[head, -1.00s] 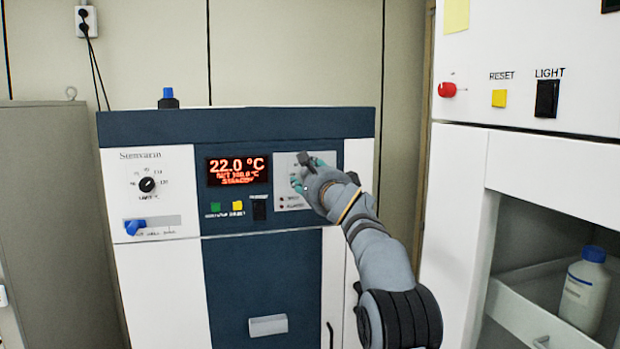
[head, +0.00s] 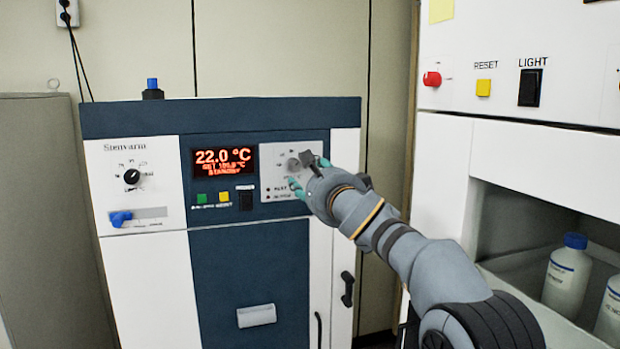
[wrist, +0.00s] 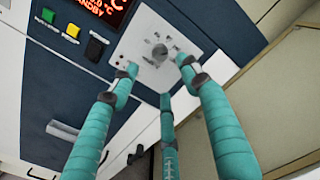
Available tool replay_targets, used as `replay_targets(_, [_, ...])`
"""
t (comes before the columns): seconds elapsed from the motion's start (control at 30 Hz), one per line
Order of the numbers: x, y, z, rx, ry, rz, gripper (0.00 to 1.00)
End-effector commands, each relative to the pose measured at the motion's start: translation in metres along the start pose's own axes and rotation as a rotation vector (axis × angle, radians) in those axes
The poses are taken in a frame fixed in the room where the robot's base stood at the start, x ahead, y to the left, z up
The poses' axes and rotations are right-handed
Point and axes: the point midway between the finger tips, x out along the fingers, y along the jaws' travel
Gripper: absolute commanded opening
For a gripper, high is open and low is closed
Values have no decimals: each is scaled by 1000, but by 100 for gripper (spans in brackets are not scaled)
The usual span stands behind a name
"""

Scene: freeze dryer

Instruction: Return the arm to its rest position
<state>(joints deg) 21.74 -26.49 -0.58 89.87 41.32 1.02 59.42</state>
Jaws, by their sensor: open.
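My gripper (head: 308,178) is in front of the upper right control panel of the white and blue machine (head: 255,260). In the wrist view its teal fingers (wrist: 155,85) are spread open with nothing between them. A round grey knob (wrist: 159,53) on a pale panel (wrist: 140,35) shows beyond the fingertips. In the head view the knob (head: 293,163) is just left of the gripper. I cannot tell whether any finger touches the panel. My grey arm reaches up to it from the lower right.
The machine's display (head: 224,160) reads 22.0 °C and STANDBY. Green (head: 201,198) and yellow (head: 223,197) buttons sit below it. At the right, a white cabinet has a red knob (head: 432,79) and an open recess with bottles (head: 566,275). A grey cabinet (head: 45,220) stands at the left.

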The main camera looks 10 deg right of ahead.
Motion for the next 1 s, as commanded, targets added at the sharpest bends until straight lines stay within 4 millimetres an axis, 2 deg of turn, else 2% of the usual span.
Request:
replay_targets(0.3, [0, 0, 0, 0, 0, -1, 46])
replay_targets(0.47, [8, 0, 0, 0, 0, 0, 46])
replay_targets(0.8, [69, 1, 0, 0, 0, 1, 46])
replay_targets(1.0, [98, 0, 0, 1, 0, 0, 46])
